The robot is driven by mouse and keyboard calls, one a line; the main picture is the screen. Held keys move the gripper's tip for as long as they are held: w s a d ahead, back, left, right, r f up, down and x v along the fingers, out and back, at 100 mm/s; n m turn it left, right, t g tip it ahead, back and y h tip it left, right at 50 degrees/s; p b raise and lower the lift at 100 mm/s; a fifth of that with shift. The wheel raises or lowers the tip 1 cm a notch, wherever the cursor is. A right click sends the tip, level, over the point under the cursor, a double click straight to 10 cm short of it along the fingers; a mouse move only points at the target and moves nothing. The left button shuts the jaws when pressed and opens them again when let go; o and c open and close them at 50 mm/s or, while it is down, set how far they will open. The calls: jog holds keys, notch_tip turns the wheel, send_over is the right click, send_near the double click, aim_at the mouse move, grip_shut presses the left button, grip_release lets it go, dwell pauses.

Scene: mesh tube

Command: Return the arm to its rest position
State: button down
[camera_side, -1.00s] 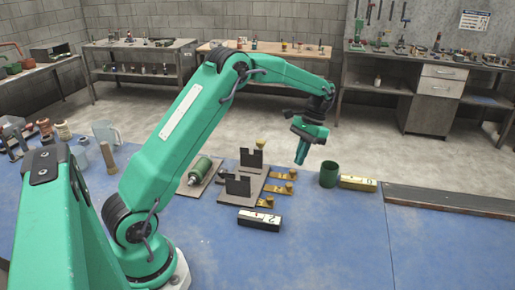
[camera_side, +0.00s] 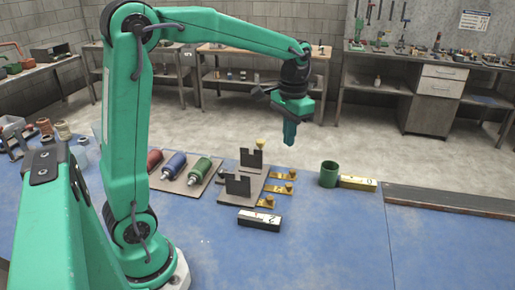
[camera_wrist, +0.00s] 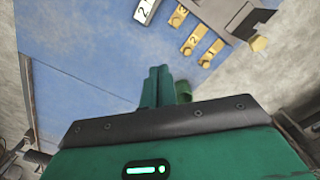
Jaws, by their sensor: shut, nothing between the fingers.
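My green arm stands over the blue table, its upper part raised and its forearm reaching to the right in the side view. My gripper (camera_side: 289,140) points down and hangs in the air above the far side of the table, behind and right of the grey stand. It is shut and empty. In the wrist view the closed fingers of my gripper (camera_wrist: 160,72) show side by side with nothing between them.
A grey stand (camera_side: 238,187) with black uprights has brass tags (camera_side: 278,190). Red, blue (camera_side: 174,166) and green rollers lie on a plate at left. A green cup (camera_side: 329,174), a yellow block (camera_side: 357,183), a black-and-white block (camera_side: 259,220) and a dark rail (camera_side: 450,199) are nearby.

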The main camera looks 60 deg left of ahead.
jog(key=s+d+t, duration=0.2)
jog(key=s+t, duration=0.1)
jog(key=s, duration=0.5)
jog(key=s+d+r+t, duration=0.1)
jog(key=s+d+t, duration=0.1)
jog(key=s, duration=0.7)
jog(key=shift+s+d+r+t, duration=0.15)
jog(key=shift+s+d+t, duration=0.1)
jog(key=shift+d+t, duration=0.2)
